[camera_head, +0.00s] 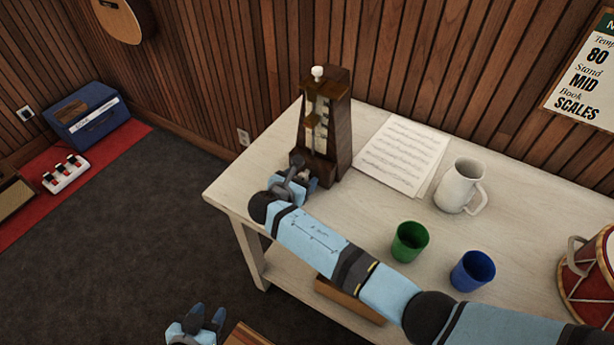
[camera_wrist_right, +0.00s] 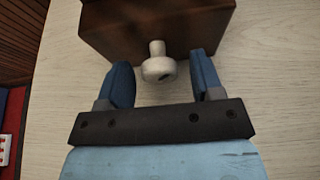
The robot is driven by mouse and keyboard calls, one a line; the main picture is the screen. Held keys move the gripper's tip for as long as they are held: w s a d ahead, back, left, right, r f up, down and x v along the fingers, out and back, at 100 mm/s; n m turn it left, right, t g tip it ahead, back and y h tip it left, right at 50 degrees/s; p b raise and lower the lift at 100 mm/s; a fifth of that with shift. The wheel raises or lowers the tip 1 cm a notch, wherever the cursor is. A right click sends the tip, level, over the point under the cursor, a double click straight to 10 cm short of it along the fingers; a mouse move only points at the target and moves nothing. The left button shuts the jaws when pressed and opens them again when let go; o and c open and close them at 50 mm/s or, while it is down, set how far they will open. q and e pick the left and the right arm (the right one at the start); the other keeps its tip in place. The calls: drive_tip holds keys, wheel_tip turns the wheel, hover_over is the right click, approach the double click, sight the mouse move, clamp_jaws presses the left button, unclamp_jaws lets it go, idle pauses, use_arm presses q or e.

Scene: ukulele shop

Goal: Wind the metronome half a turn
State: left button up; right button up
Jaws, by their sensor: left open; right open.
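The metronome (camera_head: 326,125) is a dark wooden pyramid with a scale and pendulum on its front, upright at the left end of the white table (camera_head: 225,192). In the right wrist view its dark base (camera_wrist_right: 155,32) has a pale round winding knob (camera_wrist_right: 159,68) sticking out. My right gripper (camera_head: 300,178) is at the metronome's lower front. In the right wrist view its fingers (camera_wrist_right: 161,85) are open, one on each side of the knob, with gaps to it. My left gripper (camera_head: 207,318) is open and empty, low at the bottom edge, away from the table.
Sheet music (camera_head: 402,155), a white pitcher (camera_head: 459,187), a green cup (camera_head: 409,242) and a blue cup (camera_head: 472,271) are on the table. A red drum (camera_head: 590,280) is at the right. My right arm crosses above the table's front.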

drive_tip(key=shift+w, duration=0.1)
drive_tip(key=c, duration=0.9)
